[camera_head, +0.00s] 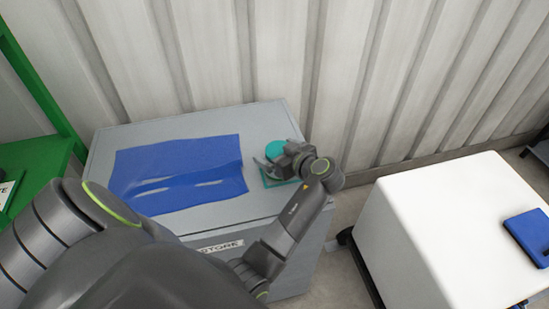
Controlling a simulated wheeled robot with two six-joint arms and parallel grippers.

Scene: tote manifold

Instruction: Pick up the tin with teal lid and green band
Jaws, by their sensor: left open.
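The tin's round teal lid (274,149) shows near the right side of the grey cabinet top. Its side and any green band are mostly hidden by my gripper. A flat teal-green patch (279,183) shows below the gripper; I cannot tell whether it is a mat or part of something else. My left gripper (264,167) is open, with its fingers pointing left just in front of the lid. I cannot tell whether the fingers touch the tin or are around it. My right gripper is not in view.
A wrinkled blue cloth (180,171) covers much of the grey cabinet (215,215), which has a STORE label. A corrugated wall stands close behind. A green frame (40,90) is at left. A white-topped table (430,215) at right holds a blue object (528,232).

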